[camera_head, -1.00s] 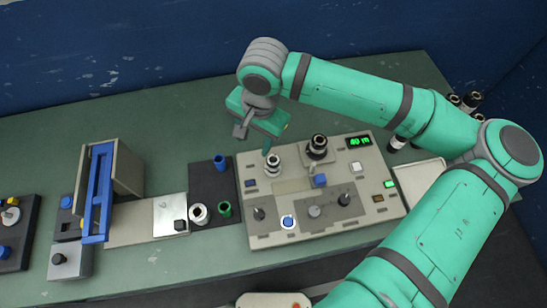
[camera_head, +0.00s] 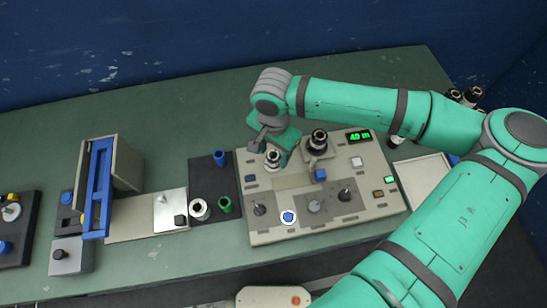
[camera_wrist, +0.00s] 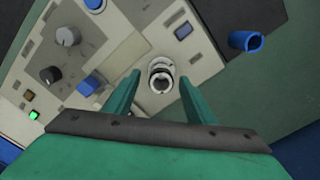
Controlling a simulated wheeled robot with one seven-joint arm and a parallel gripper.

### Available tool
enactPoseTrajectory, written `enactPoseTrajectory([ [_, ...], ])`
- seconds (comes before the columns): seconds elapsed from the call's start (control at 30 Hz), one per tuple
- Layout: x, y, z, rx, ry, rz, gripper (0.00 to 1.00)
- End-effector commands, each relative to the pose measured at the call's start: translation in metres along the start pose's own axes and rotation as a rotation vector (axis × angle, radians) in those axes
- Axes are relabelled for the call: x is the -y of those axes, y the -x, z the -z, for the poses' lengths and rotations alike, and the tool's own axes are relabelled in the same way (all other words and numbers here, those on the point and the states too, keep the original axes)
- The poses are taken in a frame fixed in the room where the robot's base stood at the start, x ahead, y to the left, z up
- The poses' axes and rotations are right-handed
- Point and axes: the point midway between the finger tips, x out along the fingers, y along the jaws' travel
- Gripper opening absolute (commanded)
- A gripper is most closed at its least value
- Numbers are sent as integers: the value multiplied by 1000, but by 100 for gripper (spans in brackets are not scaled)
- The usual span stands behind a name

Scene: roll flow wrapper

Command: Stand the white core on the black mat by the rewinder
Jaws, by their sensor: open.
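A white core (camera_head: 272,163) stands around the left spindle of the beige rewinder (camera_head: 250,225). In the wrist view the white core (camera_wrist: 161,76) is a pale ring with a metal spindle top inside. My gripper (camera_wrist: 160,80) is open, with its two fingers on either side of the white core; I cannot tell whether they touch it. In the head view my gripper (camera_head: 281,152) is at the spindle, partly behind it. The black mat (camera_head: 206,180) lies left of the rewinder. It carries a blue core (camera_head: 220,158), a green core (camera_head: 225,205) and a white ring-shaped piece (camera_head: 199,209).
A second, dark-topped spindle (camera_head: 318,142) stands close right of my gripper. A blue knob (camera_head: 320,175) and several dark knobs are on the panel. A blue-framed machine (camera_head: 98,190) stands further left. The back of the green table (camera_head: 170,115) is clear.

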Motion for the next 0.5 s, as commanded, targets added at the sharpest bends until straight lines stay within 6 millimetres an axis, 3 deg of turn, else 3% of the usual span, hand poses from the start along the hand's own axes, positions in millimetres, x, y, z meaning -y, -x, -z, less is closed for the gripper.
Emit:
enactPoseTrajectory([
  [0.2,1,-22,0,0,0,1,50],
  [0.47,-1,-24,1,0,-3,1,50],
  [0.5,-1,-24,1,0,-4,1,40],
])
